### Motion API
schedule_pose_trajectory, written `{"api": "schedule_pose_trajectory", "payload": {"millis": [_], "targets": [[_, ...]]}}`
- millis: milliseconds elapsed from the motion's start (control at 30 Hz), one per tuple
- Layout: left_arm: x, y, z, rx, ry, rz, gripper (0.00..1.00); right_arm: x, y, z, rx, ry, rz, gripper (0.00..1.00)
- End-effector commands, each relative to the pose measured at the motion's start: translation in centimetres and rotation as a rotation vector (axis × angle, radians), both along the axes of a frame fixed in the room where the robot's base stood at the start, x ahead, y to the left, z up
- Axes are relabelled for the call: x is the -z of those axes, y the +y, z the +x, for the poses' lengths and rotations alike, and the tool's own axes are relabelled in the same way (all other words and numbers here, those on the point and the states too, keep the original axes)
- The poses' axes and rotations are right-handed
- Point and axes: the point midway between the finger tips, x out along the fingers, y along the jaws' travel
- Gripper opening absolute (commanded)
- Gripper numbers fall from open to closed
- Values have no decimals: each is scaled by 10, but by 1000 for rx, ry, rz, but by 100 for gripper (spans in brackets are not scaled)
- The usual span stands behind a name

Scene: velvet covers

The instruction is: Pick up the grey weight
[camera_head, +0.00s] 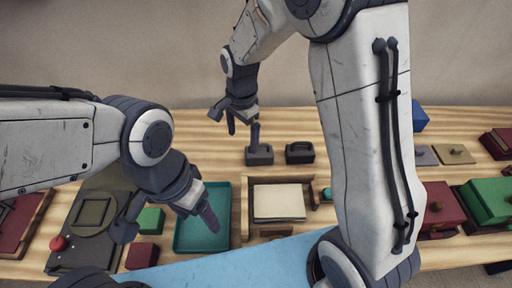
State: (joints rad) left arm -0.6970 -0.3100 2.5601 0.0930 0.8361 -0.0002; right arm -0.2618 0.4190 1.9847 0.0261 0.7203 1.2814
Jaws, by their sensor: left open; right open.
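A grey weight (259,157) with a handle on top stands on the wooden table, just left of a similar black weight (300,153). My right gripper (243,130) is open and points down, just behind and above the grey weight in the picture. One of its fingers overlaps the weight's handle; I cannot tell whether it touches. My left gripper (166,218) is open and empty, with its fingers spread over the area of the teal tray and small blocks at the front left.
A teal tray (222,236), a green block (151,220) and a dark red block (141,256) lie near my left gripper. A wooden holder (250,205) with a cream pad (279,202) stands in front of the weights. Red and green boxes (488,201) stand at right.

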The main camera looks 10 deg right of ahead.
Motion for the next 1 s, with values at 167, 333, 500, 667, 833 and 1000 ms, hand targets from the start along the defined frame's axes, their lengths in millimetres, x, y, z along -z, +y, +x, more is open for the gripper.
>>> {"api": "schedule_pose_trajectory", "payload": {"millis": [167,333,500,667,833,1000], "targets": [[9,0,0,0,0,0,72,61,-46,54,477,18,-13,100],[9,0,0,0,0,0,72,86,-66,70,667,20,-17,100],[4,0,0,0,0,0,72,112,-69,71,690,24,-19,100],[0,0,0,0,0,0,72,131,-69,71,689,21,-18,100],[-4,0,0,0,0,0,72,142,-69,72,688,20,-17,100],[-16,0,0,0,0,0,72,164,-70,76,688,23,-18,100]]}}
